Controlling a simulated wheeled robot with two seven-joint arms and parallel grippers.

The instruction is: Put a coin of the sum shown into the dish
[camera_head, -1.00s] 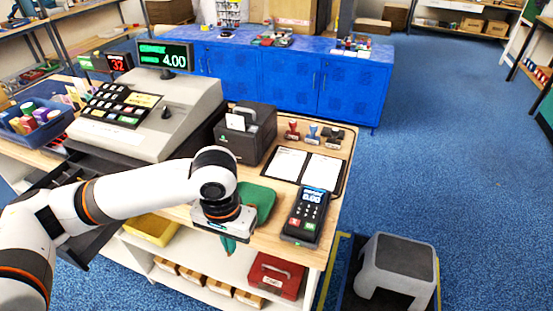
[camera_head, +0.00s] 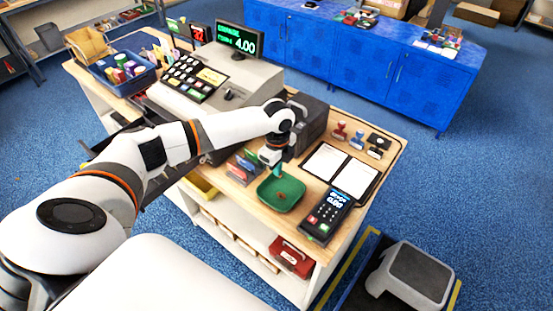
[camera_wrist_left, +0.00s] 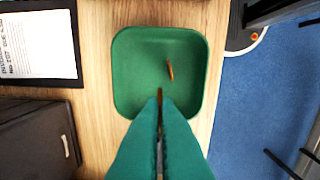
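The green dish (camera_head: 268,200) lies on the wooden counter; it also shows in the wrist view (camera_wrist_left: 125,70). A small orange-brown piece, seemingly a coin (camera_wrist_left: 170,70), is inside the dish. My left gripper (camera_head: 273,166) is over the dish, pointing down. In the wrist view its green fingers (camera_wrist_left: 160,100) are nearly together, with a thin brown coin edge (camera_wrist_left: 159,95) between the tips. The coin's value cannot be read. The register display (camera_head: 238,40) shows 4.00 in green. My right gripper is not in view.
The card terminal (camera_head: 327,214) stands right of the dish, the clipboard (camera_head: 325,162) behind it. The black printer (camera_head: 312,120), stamps (camera_head: 357,137) and coloured cards (camera_head: 243,165) are close by. The grey register (camera_head: 215,95) is to the left. A grey step stool (camera_head: 420,270) stands on the floor.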

